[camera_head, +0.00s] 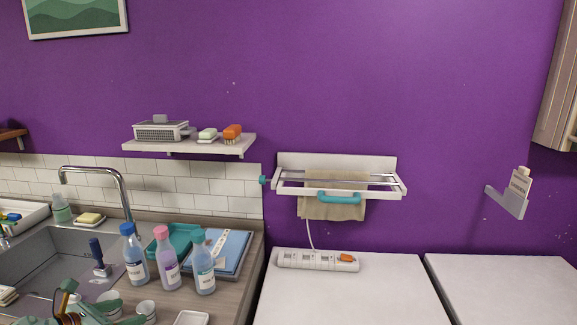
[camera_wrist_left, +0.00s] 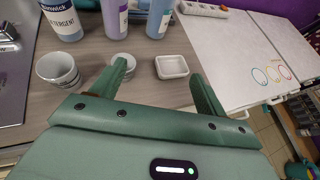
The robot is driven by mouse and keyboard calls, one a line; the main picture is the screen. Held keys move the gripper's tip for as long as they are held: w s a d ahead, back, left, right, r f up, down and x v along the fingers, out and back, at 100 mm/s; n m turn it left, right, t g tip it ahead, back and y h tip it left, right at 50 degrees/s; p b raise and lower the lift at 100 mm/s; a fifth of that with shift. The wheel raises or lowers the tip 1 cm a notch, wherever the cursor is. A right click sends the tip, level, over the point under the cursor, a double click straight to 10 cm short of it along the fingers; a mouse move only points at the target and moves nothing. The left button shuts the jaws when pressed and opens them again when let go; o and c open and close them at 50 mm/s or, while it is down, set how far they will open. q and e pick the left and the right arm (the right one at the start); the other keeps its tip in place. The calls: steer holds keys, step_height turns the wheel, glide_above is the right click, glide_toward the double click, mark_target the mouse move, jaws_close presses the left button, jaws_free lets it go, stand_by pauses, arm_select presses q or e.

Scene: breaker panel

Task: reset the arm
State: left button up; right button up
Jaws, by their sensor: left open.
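My left gripper (camera_head: 105,313) is at the bottom left of the head view, low over the counter beside the sink, partly cut off by the frame edge. In the left wrist view its two green fingers (camera_wrist_left: 162,85) are spread apart with nothing between them. A small white square dish (camera_wrist_left: 171,67) is beyond the fingers, and a white cup (camera_wrist_left: 58,69) is to their left. A second small cup (camera_wrist_left: 123,62) is partly behind the left finger. My right gripper is in neither view. No breaker panel shows.
Blue (camera_head: 135,262), pink-capped (camera_head: 166,263) and teal-capped (camera_head: 203,268) bottles stand close by on the counter. The sink (camera_head: 40,262) and its faucet (camera_head: 95,172) are at left. A power strip (camera_head: 290,259) lies on the white surface (camera_head: 350,295). A shelf (camera_head: 190,146) and towel rack (camera_head: 335,162) are on the wall.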

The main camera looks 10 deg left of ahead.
arm_select(q)
steer(key=s+d+r+n+t+y, duration=0.2)
steer(key=d+n+t+y, duration=0.45)
steer(key=n, duration=0.75)
steer(key=s+d+f+n+g+y, duration=0.1)
steer(key=s+d+f+n+g, duration=0.2)
steer(key=s+d+n+g, duration=0.45)
steer(key=s+d+f+n+g+y, duration=0.1)
steer(key=s+d+f+n+g, duration=0.3)
steer(key=s+n, duration=0.5)
steer(key=s+d+f+n+g+h+b, duration=0.1)
steer(key=d+f+g+h, duration=0.1)
steer(key=f, duration=1)
steer(key=s+d+f+n+g+h, duration=0.1)
steer(key=d+f, duration=0.2)
steer(key=f, duration=1)
steer(key=s+f+n+g+h+b, duration=0.1)
steer(key=s+f+n+g+h, duration=0.1)
steer(key=s+f, duration=1.6)
steer(key=shift+s+f+g, duration=0.25)
steer(key=shift+s+g, duration=0.45)
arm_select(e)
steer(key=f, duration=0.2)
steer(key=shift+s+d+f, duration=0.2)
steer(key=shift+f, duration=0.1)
